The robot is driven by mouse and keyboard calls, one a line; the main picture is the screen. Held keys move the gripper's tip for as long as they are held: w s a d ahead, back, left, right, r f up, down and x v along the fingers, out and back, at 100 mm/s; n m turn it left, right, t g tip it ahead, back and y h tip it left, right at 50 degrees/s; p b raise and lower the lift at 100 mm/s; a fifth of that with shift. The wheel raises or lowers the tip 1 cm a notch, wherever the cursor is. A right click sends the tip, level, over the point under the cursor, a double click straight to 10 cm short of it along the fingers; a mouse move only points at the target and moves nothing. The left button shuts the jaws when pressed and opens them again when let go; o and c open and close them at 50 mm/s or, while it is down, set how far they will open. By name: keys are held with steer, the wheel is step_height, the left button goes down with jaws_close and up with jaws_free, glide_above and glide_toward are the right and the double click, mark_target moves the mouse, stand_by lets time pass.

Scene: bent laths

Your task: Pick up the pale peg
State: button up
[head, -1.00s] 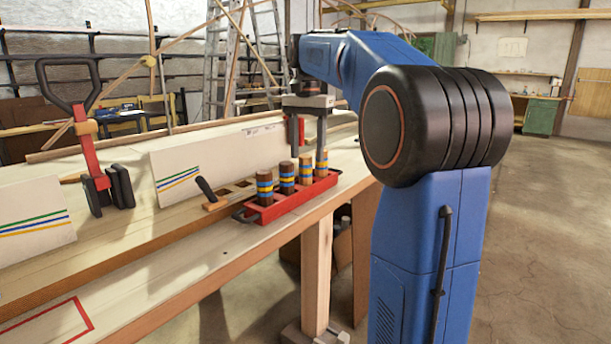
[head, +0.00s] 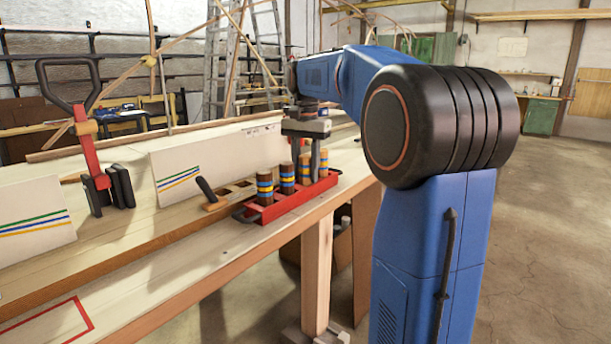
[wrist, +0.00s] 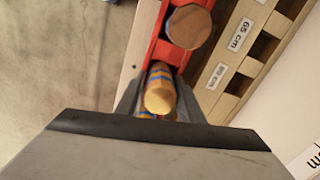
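The pale peg (head: 306,172) has blue and yellow bands and stands in the red tray (head: 290,203), at the right end of the row of pegs in the head view. My gripper (head: 305,158) is over it, pointing down, with one finger on each side of its upper part. In the wrist view the pale peg (wrist: 160,94) shows its round top between the two fingers of my gripper (wrist: 159,92), with small gaps beside it. The gripper is open. The lower part of the peg is partly hidden.
Darker banded pegs (head: 265,188) (head: 287,178) stand in the same tray. One dark peg top (wrist: 188,26) is close to the fingers in the wrist view.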

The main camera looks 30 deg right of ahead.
steer(key=c, duration=0.6)
steer(key=shift+o, duration=0.2)
steer(key=shift+r, duration=0.15)
step_height(320, 180, up, 10)
steer(key=shift+f, duration=0.1)
